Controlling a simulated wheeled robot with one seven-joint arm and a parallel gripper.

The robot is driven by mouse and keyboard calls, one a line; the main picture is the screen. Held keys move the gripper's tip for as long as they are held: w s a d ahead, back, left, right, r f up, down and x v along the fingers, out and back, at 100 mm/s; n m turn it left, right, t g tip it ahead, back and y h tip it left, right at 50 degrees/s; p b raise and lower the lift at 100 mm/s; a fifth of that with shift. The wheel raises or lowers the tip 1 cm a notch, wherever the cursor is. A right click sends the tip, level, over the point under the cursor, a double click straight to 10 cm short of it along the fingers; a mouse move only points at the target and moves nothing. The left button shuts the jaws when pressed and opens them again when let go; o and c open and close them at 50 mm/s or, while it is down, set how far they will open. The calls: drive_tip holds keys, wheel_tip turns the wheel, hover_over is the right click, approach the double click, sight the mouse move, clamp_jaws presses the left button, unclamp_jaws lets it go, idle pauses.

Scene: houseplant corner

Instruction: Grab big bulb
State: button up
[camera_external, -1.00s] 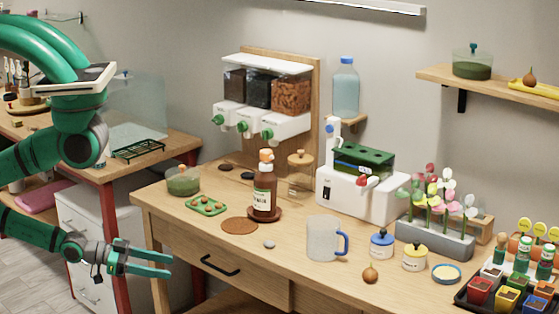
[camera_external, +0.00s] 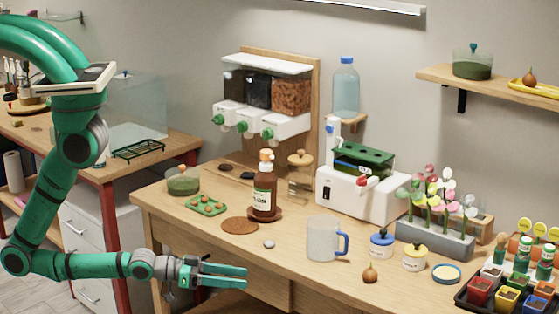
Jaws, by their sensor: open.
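A brown onion-shaped bulb (camera_external: 370,273) sits upright on the table near its front edge, right of the frosted mug. Another brown bulb (camera_external: 529,78) sits on a yellow tray on the wall shelf at the upper right. Several small bulbs lie in a green tray (camera_external: 196,207) at the table's left. I cannot tell for certain which bulb counts as the big one. My green gripper (camera_external: 243,276) is open and empty in front of the table's drawer side, left of the table bulb and well apart from it.
The frosted mug (camera_external: 323,240) with a blue handle stands between my gripper and the table bulb. A blue-lidded jar (camera_external: 381,246), a yellow-lidded jar (camera_external: 414,258) and a grey pebble (camera_external: 269,243) are nearby. A brown bottle (camera_external: 264,190) stands farther back.

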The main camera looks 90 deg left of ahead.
drive_tip(key=w+d+r, duration=0.2)
drive_tip(key=w+r, duration=0.1)
drive_tip(key=w, duration=0.5)
drive_tip(key=w+d+r, duration=0.2)
drive_tip(key=w+r, duration=0.1)
drive_tip(key=w, duration=0.4)
drive_tip(key=g+y, duration=0.2)
drive_tip(key=g, duration=0.1)
approach(365, 271)
drive_tip(key=shift+w+d+f, duration=0.1)
drive_tip(key=shift+w+d, duration=0.15)
drive_tip(key=shift+w+y, duration=0.3)
drive_tip(key=shift+w, duration=0.05)
drive_tip(key=x, duration=1)
drive_tip(key=shift+w+a+f, duration=0.1)
drive_tip(key=shift+w+f, duration=0.05)
drive_tip(key=shift+f, duration=0.05)
drive_tip(key=shift+c, duration=0.6)
drive_tip(key=c, duration=1)
